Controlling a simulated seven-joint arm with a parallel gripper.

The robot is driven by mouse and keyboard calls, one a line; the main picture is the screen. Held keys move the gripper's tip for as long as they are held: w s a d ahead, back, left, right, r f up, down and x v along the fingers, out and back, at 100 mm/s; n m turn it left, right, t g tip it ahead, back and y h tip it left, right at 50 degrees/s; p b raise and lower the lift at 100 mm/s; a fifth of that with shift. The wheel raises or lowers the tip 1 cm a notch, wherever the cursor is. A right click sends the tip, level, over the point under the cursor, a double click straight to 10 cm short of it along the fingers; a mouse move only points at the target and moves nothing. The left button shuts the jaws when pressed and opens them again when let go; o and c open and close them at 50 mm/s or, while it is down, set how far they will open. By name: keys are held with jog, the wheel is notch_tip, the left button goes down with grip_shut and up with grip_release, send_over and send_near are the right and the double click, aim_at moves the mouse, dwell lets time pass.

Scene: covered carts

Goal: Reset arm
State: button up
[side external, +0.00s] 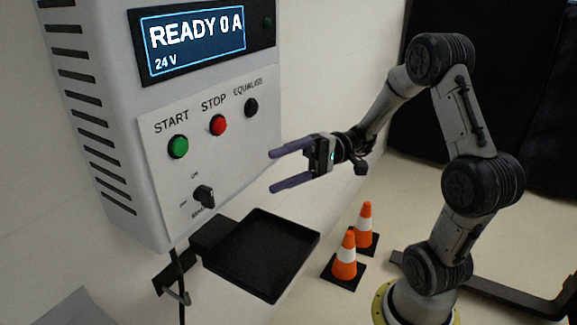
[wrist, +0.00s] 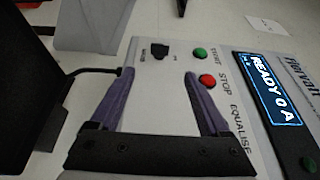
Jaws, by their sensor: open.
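My gripper (side external: 272,171) is open and empty in the side external view, with its two purple fingers pointing left toward the front panel of a grey charger box (side external: 105,120). The fingers appear apart from the panel. In the wrist view the open gripper (wrist: 157,82) frames part of the panel. The panel carries a green START button (side external: 178,146), a red STOP button (side external: 217,125), a black EQUALISE button (side external: 251,107) and a black rotary knob (side external: 203,196). The display (side external: 200,42) reads "READY 0 A" and "24 V".
A black tray (side external: 262,255) sits below and right of the box. Two orange and white cones (side external: 345,257) (side external: 366,226) stand on the floor near my base. A black cable (side external: 180,285) hangs below the box. Dark panels stand at the back right.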

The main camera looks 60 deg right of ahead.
jog(key=shift+v, duration=0.75)
jog(key=s+a+r+n+g, duration=0.4)
jog(key=s+a+n+g, duration=0.15)
jog(key=a, duration=0.35)
jog(key=s+a+f+n+g+h, duration=0.2)
jog(key=s+a+n+g+h, duration=0.15)
jog(key=s+h, duration=0.35)
jog(key=s+d+f+t+h, duration=0.2)
jog(key=s+f+t+h, duration=0.1)
jog(key=s+f+h, duration=0.15)
jog(key=w+d+m+t+h, duration=0.3)
jog(key=d+m+t+h, duration=0.1)
jog(key=d, duration=0.5)
jog(key=shift+d+t+h, duration=0.2)
jog(key=shift+t+h, duration=0.2)
jog(key=shift+h, duration=0.25)
jog(key=shift+w, duration=0.15)
